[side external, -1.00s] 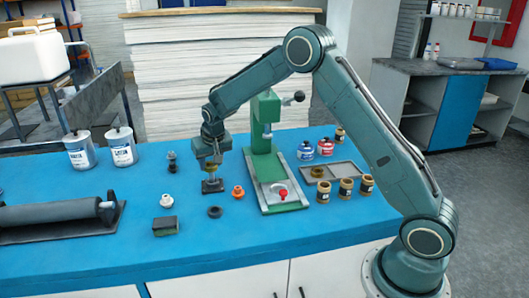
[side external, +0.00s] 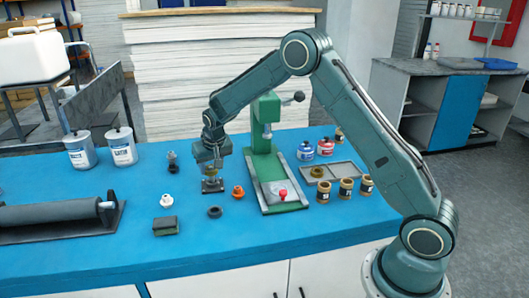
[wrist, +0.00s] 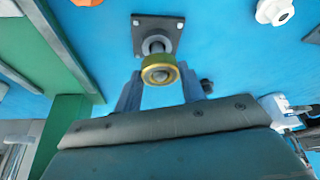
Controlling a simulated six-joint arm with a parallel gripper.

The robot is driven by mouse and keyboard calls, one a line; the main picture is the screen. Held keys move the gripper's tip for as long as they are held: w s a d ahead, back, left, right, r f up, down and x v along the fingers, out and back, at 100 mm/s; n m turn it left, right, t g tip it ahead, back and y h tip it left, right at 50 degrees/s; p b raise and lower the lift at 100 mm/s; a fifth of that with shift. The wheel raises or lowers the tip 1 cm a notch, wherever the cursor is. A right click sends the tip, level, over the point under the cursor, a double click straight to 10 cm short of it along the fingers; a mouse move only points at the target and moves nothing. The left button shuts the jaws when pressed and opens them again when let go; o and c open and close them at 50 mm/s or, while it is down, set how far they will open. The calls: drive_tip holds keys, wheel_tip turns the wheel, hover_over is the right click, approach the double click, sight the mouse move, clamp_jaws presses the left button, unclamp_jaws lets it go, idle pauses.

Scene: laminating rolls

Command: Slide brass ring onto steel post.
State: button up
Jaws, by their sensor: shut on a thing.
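The brass ring (wrist: 178,72) is between the two fingers of my gripper (wrist: 163,90) in the wrist view, and the fingers are shut on it. The rounded grey tip of the steel post (wrist: 160,76) shows inside the ring's opening, so the ring appears to be around the post's top. The post's lower shaft and collar show behind the ring, rising from a dark square base plate (wrist: 142,22) on the blue table. In the side view, my gripper (side external: 211,175) is directly above the base plate (side external: 213,189); the ring is small and partly hidden there.
A green press (side external: 264,140) stands just right of my gripper. An orange fitting (side external: 238,192), a dark ring (side external: 214,212), a white fitting (side external: 167,200) and a dark block (side external: 166,226) lie nearby. A tray (side external: 345,170) and several jars are farther right. A black roller (side external: 50,215) lies left.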

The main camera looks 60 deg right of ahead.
drive_tip(key=shift+f, duration=0.7)
idle(0.4)
drive_tip(key=o, duration=1.6)
drive_tip(key=shift+r, duration=0.1)
drive_tip(key=shift+r, duration=4.45)
